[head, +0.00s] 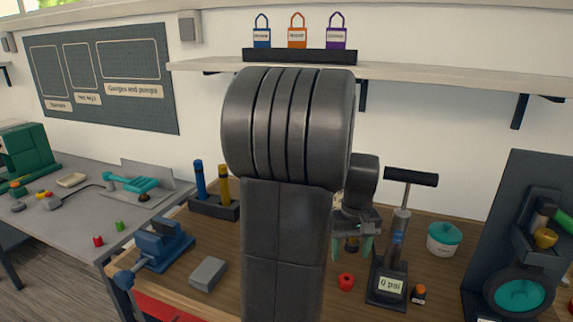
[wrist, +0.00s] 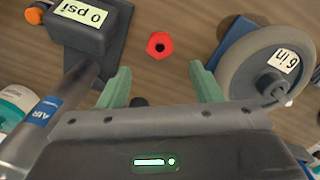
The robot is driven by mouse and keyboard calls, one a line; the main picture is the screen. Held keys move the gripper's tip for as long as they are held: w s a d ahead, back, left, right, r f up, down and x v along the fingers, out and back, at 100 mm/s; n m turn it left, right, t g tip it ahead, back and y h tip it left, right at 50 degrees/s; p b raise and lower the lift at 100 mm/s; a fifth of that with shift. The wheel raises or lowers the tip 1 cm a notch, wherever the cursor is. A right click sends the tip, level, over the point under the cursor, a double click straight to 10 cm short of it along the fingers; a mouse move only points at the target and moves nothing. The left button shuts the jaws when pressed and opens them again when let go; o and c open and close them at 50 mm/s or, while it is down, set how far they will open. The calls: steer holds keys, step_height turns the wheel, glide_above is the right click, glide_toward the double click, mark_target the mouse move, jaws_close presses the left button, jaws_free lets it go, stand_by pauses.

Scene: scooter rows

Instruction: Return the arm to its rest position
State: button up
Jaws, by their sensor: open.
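My arm stands large in the middle of the head view and hides part of the workbench. My gripper (head: 351,246) is behind it, pointing down over the wooden bench, with its green fingers apart. In the wrist view my gripper (wrist: 162,84) is open, and nothing is clasped between its fingers. A red hexagonal piece (wrist: 160,45) lies on the bench beyond the fingertips; it also shows in the head view (head: 346,282).
A pump (head: 387,285) reading "0 psi" stands right of my gripper. A wheel (wrist: 232,48) labelled "6 in" is close to one finger. A blue vise (head: 163,246), a grey block (head: 208,273) and a teal-lidded jar (head: 443,240) are on the bench. A shelf (head: 420,72) runs above.

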mark_target(347, 277)
step_height(347, 277, down, 9)
steer(key=shift+f, duration=0.2)
steer(key=shift+r, duration=1.7)
